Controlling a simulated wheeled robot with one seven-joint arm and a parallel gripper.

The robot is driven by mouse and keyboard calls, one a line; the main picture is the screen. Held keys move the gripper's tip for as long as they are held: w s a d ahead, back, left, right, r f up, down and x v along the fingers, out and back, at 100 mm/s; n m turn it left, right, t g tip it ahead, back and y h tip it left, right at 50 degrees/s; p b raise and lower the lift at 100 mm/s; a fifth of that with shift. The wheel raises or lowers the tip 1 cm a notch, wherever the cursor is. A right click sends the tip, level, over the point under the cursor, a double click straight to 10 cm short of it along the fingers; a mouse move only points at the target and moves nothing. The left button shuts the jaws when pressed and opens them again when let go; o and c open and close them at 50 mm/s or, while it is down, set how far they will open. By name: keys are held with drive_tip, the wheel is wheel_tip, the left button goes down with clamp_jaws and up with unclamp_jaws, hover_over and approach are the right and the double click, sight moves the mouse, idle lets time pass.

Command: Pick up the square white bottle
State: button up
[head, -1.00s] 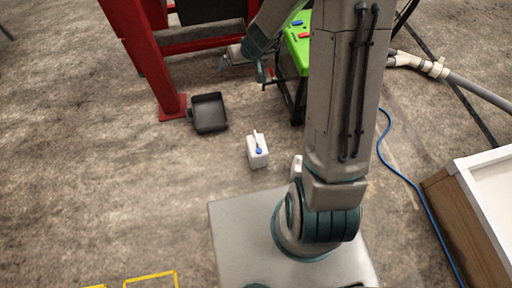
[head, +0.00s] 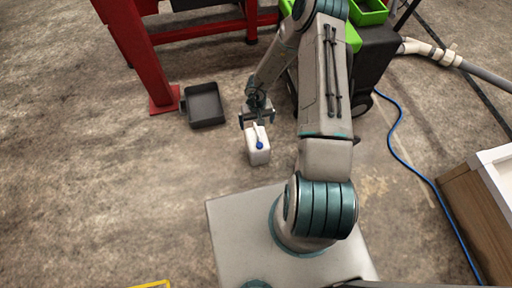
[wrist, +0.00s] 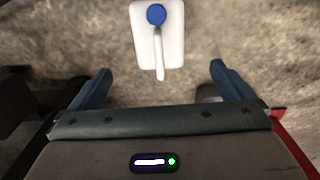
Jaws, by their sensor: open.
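The square white bottle (head: 258,149) stands upright on the floor in front of my base, with a blue cap and a white handle on top. It also shows in the wrist view (wrist: 158,38) at the top middle, seen from above. My gripper (head: 256,118) is open and just beyond the bottle in the head view, pointing down. In the wrist view, my gripper's (wrist: 155,80) two blue-grey fingers are spread wide, and the bottle lies ahead of the gap between them. No contact shows. The height between fingers and bottle is hard to tell.
A dark shallow tray (head: 221,121) lies on the floor left of the bottle, beside a red frame leg (head: 163,100). A black cart (head: 372,62) with green bins (head: 368,13) stands behind my arm. A blue hose (head: 411,166) runs along the right.

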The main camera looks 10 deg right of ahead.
sight(257, 132)
wheel_tip(257, 132, down, 7)
drive_tip(key=b, duration=0.3)
drive_tip(key=shift+d+f, duration=0.15)
drive_tip(key=shift+f+b, duration=1.75)
drive_tip(key=shift+f, duration=0.9)
drive_tip(key=c, duration=1.5)
drive_tip(key=shift+r, duration=0.1)
drive_tip(key=c, duration=0.4)
drive_tip(key=shift+c, duration=0.2)
drive_tip(key=shift+r, duration=0.1)
